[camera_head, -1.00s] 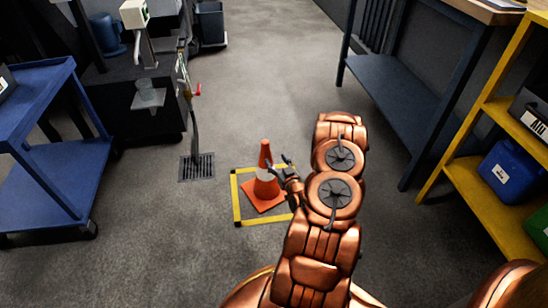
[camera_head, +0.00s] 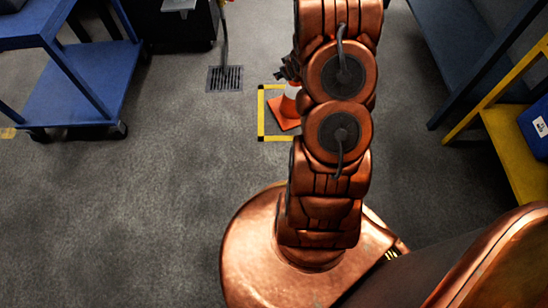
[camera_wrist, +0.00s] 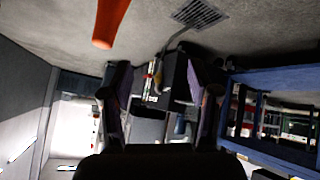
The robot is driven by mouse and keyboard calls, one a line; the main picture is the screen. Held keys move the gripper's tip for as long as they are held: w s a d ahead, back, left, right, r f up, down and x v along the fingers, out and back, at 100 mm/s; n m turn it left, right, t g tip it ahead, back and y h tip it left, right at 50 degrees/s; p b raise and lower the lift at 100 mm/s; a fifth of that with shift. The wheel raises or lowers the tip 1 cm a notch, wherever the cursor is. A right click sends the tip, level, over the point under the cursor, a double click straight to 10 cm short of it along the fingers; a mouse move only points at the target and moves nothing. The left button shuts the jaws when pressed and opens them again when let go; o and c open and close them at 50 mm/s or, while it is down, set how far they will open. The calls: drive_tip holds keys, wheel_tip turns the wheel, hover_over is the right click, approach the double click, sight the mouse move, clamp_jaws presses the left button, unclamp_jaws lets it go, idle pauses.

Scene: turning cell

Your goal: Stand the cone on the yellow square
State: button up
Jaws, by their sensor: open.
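The orange cone with a white band stands upright on the floor; its base (camera_head: 284,118) shows in the head view, and its upper part is hidden behind my arm. The yellow square (camera_head: 261,118), an outline with black corners, runs around the visible part of the base; its right side is hidden. My gripper (camera_head: 288,69) is by the cone's upper part, partly covered by my arm. In the wrist view, my gripper (camera_wrist: 162,95) has its fingers apart with nothing held between them. The cone's orange tip (camera_wrist: 110,22) lies outside the fingers, at upper left.
A floor drain grate (camera_head: 225,78) lies left of the square. A blue cart (camera_head: 80,85) stands at left. A yellow shelf (camera_head: 515,140) and a blue bench (camera_head: 455,55) stand at right. The floor left of and in front of the square is clear.

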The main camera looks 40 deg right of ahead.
drive_tip(key=s+a+r+g, duration=0.4)
drive_tip(key=s+a+r, duration=0.1)
drive_tip(key=a+r, duration=0.35)
drive_tip(key=s+a+r+g+y, duration=0.1)
drive_tip(key=s+a+r+g, duration=0.1)
drive_tip(key=s+a+r, duration=0.3)
drive_tip(key=s+a+r+g+y, duration=0.1)
drive_tip(key=s+a+r+g, duration=0.2)
drive_tip(key=s+a, duration=0.8)
drive_tip(key=s+a+r+g+y, duration=0.1)
drive_tip(key=s+a+r+g, duration=0.1)
drive_tip(key=s+a+r, duration=0.5)
drive_tip(key=s+a, duration=0.1)
drive_tip(key=s, duration=0.5)
drive_tip(key=shift+s+a+n+g, duration=0.2)
drive_tip(key=shift+s+n+g, duration=0.1)
drive_tip(key=shift+n+g, duration=0.1)
drive_tip(key=shift+r, duration=0.15)
